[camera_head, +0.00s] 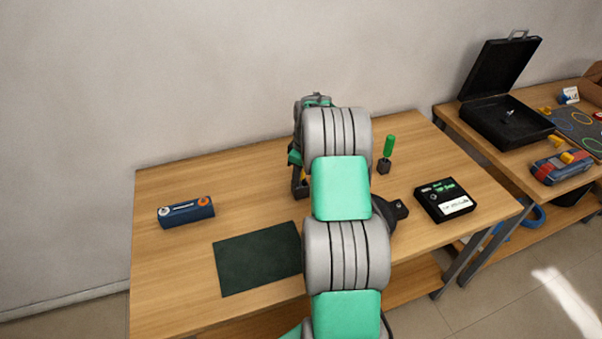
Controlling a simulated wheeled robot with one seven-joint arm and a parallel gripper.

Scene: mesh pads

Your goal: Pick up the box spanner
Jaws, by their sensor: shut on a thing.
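My gripper (300,188) is over the back middle of the wooden table (230,180), low near its top. My own arm hides most of it, and only a dark part of it shows at the arm's left side. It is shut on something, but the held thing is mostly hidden. A small yellow patch shows beside the gripper, and I cannot tell what it belongs to. I cannot make out the box spanner clearly anywhere in view.
A blue box (186,212) stands at the left and a dark green mat (257,260) lies at the front. A green-handled tool (389,147) stands upright in a dark block. A black device (444,200) lies at right. An open black case (507,122) is on the neighbouring table.

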